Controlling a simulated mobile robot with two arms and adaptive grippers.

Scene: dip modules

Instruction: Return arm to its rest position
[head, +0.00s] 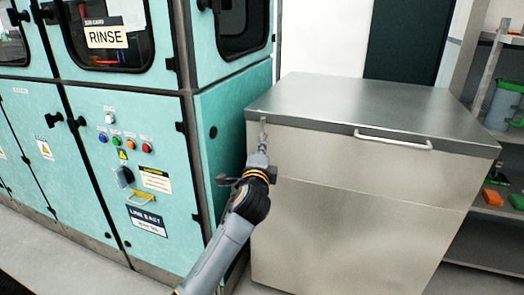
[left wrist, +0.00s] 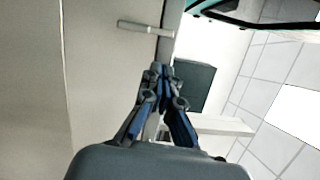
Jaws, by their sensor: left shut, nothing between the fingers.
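My left gripper (head: 262,140) is in front of the near left edge of a closed stainless steel chest (head: 350,225) in the head view. Its fingers (left wrist: 158,72) are together and empty in the left wrist view. The handle also shows in the left wrist view (left wrist: 145,28), left of the fingertips. My right gripper is not in view.
A shelf (head: 495,210) with a grey-green bucket (head: 503,105) and small orange and green items is at the right. Floor shows at the lower left.

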